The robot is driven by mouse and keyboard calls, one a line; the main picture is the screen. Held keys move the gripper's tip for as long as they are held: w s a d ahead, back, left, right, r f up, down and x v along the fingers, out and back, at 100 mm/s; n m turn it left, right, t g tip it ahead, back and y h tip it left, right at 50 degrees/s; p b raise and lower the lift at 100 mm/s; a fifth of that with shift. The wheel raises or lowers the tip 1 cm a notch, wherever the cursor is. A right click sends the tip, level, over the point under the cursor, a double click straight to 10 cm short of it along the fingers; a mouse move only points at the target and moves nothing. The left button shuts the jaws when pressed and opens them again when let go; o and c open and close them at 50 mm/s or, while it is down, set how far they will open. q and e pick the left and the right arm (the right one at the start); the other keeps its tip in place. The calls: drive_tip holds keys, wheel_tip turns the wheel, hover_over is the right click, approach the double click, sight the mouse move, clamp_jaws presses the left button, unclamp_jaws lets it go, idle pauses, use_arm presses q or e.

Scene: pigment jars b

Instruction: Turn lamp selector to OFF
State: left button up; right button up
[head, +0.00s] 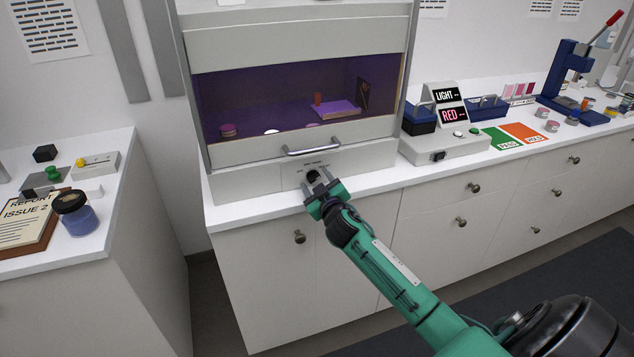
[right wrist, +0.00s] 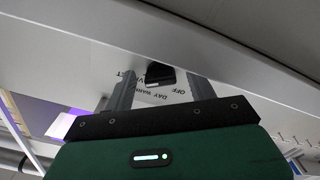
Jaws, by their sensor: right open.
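The lamp selector is a small black knob (right wrist: 160,73) on the pale front panel (head: 250,182) of the viewing cabinet, below its handle. In the right wrist view, upside-down lettering beside the knob includes OFF and DAY. My right gripper (head: 315,180) is at the panel with its fingers open. In the right wrist view the gripper (right wrist: 160,84) has one finger on each side of the knob. I cannot tell whether the fingers touch it, or which setting it points to. My left gripper is not in view.
The cabinet handle (head: 313,148) is just above my right gripper. A control box (head: 445,147) with LIGHT and RED signs stands to the right. A jar (head: 76,215) and a clipboard (head: 28,220) lie on the left counter. Drawers (head: 470,210) are below the worktop.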

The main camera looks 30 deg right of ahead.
drive_tip(key=c, duration=1)
